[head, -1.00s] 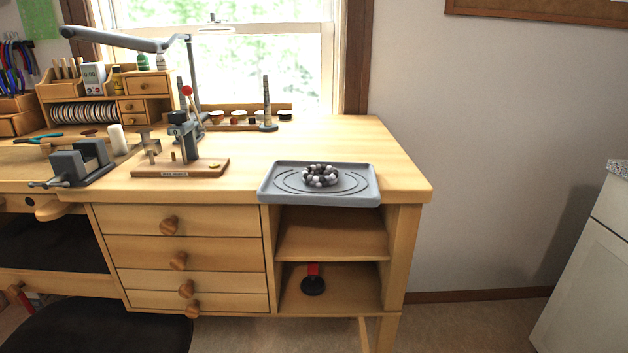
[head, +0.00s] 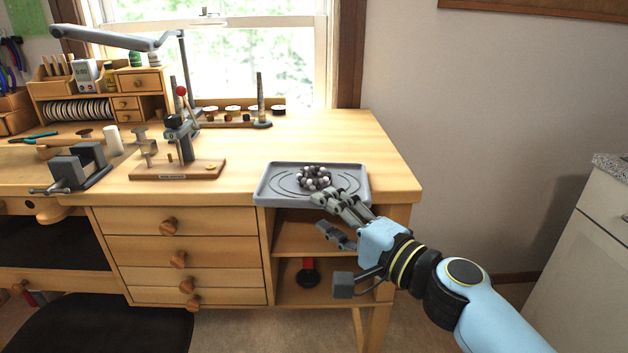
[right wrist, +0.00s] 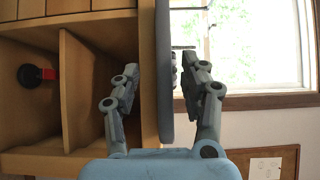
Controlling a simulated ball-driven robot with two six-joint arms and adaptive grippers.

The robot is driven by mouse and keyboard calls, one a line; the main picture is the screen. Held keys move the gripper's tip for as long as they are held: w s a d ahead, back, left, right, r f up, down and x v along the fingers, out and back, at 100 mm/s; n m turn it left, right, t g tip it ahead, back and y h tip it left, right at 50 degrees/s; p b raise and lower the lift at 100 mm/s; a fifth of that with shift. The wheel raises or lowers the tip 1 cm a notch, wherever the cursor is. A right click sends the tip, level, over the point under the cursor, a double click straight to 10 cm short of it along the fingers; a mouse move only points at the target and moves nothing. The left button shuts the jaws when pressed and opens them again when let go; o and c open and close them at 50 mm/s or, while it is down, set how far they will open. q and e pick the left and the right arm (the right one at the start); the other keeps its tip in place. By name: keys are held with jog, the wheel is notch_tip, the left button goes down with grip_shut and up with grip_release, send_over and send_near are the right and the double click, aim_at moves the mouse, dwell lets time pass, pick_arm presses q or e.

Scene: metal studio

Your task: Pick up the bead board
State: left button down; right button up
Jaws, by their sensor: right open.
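The bead board (head: 272,186) is a grey rectangular tray with curved grooves, lying at the front right edge of the bench and jutting slightly over it. A ring of dark and white beads (head: 314,178) lies on it. My right gripper (head: 321,213) is open at the board's front edge, one finger above the board and the other below. In the right wrist view the board (right wrist: 164,90) shows edge-on between the open fingers (right wrist: 160,70), with a gap on both sides. My left gripper is not in view.
The wooden bench (head: 370,145) is bare right of and behind the board. Open shelves (head: 290,240) lie under it, with a black and red object (head: 307,275). A small press (head: 180,150) stands to the left. A white cabinet (head: 585,240) is at far right.

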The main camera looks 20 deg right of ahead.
aim_at(307, 202)
jog(key=x, duration=0.1)
jog(key=p+x, duration=0.1)
jog(key=x, duration=0.3)
jog(key=shift+s+a+r, duration=0.15)
jog(key=shift+a+r, duration=0.1)
jog(key=shift+a, duration=0.05)
grip_shut()
